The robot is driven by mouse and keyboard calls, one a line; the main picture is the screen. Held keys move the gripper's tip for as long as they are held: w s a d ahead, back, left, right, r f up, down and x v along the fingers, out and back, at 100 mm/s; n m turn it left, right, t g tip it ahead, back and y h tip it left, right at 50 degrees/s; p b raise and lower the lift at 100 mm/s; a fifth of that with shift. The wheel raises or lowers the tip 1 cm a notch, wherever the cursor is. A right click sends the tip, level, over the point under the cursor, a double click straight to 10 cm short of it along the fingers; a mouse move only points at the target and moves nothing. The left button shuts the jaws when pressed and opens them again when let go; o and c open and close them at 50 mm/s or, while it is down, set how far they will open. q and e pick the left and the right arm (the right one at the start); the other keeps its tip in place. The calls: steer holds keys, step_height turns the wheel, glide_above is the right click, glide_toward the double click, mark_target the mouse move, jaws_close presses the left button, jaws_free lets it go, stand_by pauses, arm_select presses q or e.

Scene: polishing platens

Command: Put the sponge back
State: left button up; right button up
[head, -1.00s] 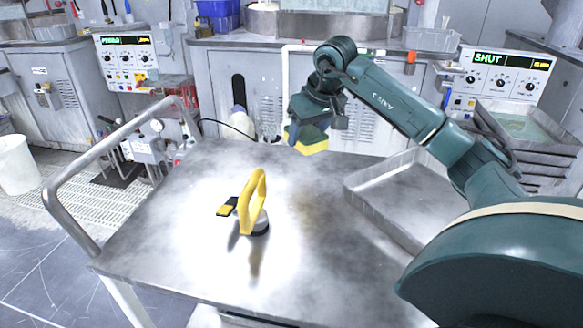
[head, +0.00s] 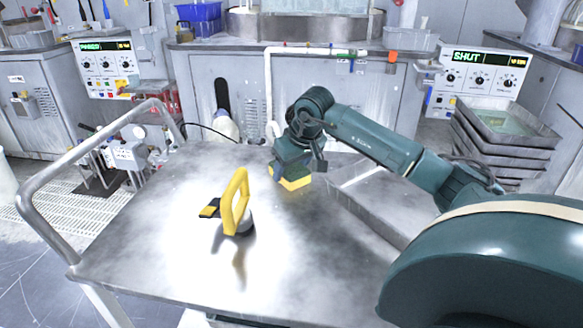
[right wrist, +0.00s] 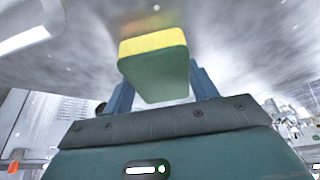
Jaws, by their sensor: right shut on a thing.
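The sponge (head: 293,184), yellow on one face and green on the other, is low over the back of the metal cart top (head: 160,270). My right gripper (head: 288,172) is shut on it. In the right wrist view the sponge (right wrist: 155,65) sits between the blue fingers of the gripper (right wrist: 163,88), its yellow side facing the cart top. I cannot tell whether the sponge touches the surface. My left gripper is not in view.
A yellow-handled tool (head: 237,203) stands on the cart, with a small yellow and black item (head: 210,208) beside it. A shallow metal tray (head: 352,208) lies at the right, partly behind my arm. A tubular handle (head: 45,215) edges the left. The cart's front is clear.

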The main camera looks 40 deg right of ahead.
steer(key=o, duration=1)
steer(key=shift+f, duration=0.15)
steer(key=shift+c, duration=0.2)
steer(key=shift+r, duration=0.3)
arm_select(q)
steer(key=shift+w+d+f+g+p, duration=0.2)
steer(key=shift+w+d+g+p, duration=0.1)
steer(key=shift+p, duration=0.4)
arm_select(e)
steer(key=v, duration=1.1)
steer(key=shift+s+r, duration=0.15)
steer(key=shift+r, duration=0.2)
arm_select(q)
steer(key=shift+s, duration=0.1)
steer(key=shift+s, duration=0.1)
